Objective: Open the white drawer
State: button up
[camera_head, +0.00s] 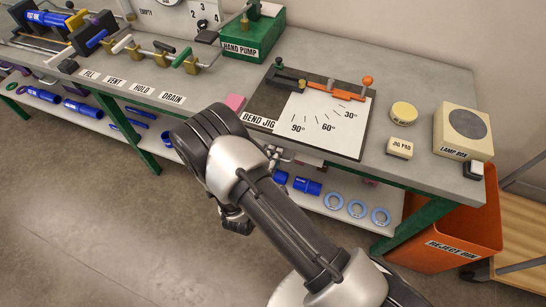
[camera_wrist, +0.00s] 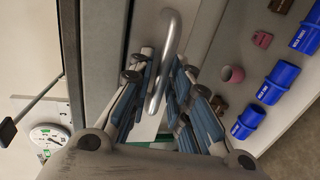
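In the wrist view a pale drawer front (camera_wrist: 202,28) carries a curved silver bar handle (camera_wrist: 166,58). My gripper (camera_wrist: 163,98) is open, with blue-grey finger pads on both sides of the handle. The handle runs between the fingers, with a visible gap at least on the right side. Whether a pad touches it on the left I cannot tell. In the head view my gripper (camera_head: 236,218) is below the bench's front edge, largely covered by my own arm. The drawer is not clearly seen there, and no opening shows around its front.
Blue pipe pieces (camera_head: 307,186) and rings (camera_head: 357,208) lie on the lower shelf. An orange reject bin (camera_head: 440,235) stands at the right. Floor at left is clear.

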jog(key=shift+c, duration=0.3)
grip_shut()
dwell(0.4)
